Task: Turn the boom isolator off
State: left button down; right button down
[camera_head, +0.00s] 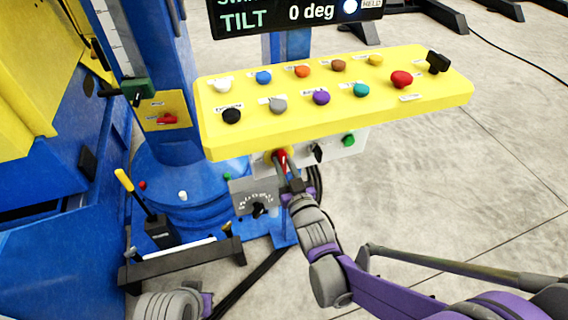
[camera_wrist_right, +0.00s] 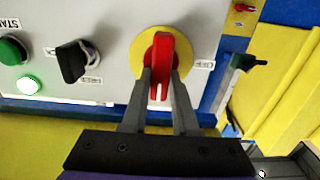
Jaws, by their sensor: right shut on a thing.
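A red rotary handle (camera_wrist_right: 161,60) on a round yellow plate (camera_wrist_right: 142,66) is on the front of a light grey panel (camera_wrist_right: 110,22). My right gripper (camera_wrist_right: 160,88) is shut on this handle, one finger on each side. The handle stands upright in the right wrist view. A second red switch (camera_head: 167,119) sits on a yellow plate on the blue column. I cannot read which one is labelled boom isolator.
A yellow console (camera_head: 330,95) with several coloured knobs overhangs the panel. A black selector (camera_wrist_right: 77,60) and a lit green lamp (camera_wrist_right: 28,85) are beside the handle. A dial box (camera_head: 256,197) is below. A yellow-handled lever (camera_head: 125,181) stands left; floor right is open.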

jog(key=shift+n, duration=0.4)
jog(key=n, duration=0.1)
jog(key=n+p, duration=0.2)
jog(key=n, duration=0.1)
jog(key=shift+s+a, duration=0.15)
jog(key=shift+a, duration=0.1)
jog(key=shift+s+a+f+n+p, duration=0.15)
jog(key=shift+n+p, duration=0.5)
jog(key=shift+n, duration=1.5)
jog(key=shift+w+a+f+n+p, duration=0.2)
jog(key=shift+n+p, duration=0.45)
jog(key=shift+n, duration=1.55)
jog(key=shift+s+d+f+n+p, duration=0.2)
jog(key=shift+n+p, duration=0.45)
jog(key=shift+n, duration=1.5)
jog(key=shift+a+f, duration=0.1)
jog(key=shift+a, duration=0.05)
jog(key=c, duration=0.7)
grip_release()
